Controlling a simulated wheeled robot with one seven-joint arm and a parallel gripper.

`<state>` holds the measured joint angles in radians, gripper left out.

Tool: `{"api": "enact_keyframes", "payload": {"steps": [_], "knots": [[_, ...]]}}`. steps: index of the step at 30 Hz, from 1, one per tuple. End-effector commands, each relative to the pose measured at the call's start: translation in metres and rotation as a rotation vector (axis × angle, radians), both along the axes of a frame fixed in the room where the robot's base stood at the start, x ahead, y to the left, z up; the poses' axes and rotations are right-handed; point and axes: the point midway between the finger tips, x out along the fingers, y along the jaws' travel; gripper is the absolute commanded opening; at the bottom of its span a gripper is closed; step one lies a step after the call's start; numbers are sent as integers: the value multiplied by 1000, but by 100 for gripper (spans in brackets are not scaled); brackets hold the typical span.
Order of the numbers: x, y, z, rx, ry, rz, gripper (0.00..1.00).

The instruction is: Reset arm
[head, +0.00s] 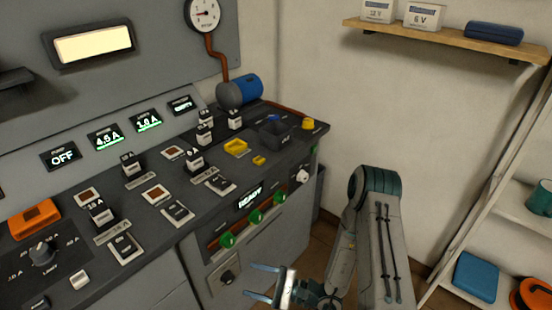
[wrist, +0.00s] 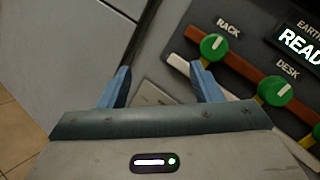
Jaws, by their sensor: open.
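My gripper (head: 262,282) is at the bottom middle of the head view, in front of the lower front face of the console (head: 150,283). Its two blue fingers are spread apart with nothing between them. In the wrist view, my gripper (wrist: 160,88) also shows open, with its fingers pointing at the console's front panel. The right finger overlaps the area just below the green RACK knob (wrist: 213,47); I cannot tell whether they touch. My arm is bent, with its elbow high at the right of the console.
Green knobs (head: 254,217) line the console front below a lit READY display (head: 250,197). A green DESK knob (wrist: 276,92) is near my gripper. A shelf rack (head: 480,215) with a blue box (head: 476,276) and an orange reel (head: 533,295) stands at right. A wall shelf (head: 450,38) is above.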

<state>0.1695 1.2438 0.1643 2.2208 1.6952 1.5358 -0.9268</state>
Motion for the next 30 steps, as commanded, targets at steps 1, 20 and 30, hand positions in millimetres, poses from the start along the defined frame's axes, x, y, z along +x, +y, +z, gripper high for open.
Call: {"api": "enact_keyframes", "payload": {"steps": [1,20,30], "knots": [[-1,0,24,-14,-31,61,59],[-71,-38,182,-454,-290,691,59],[-98,-89,239,-862,-445,854,59]]}}
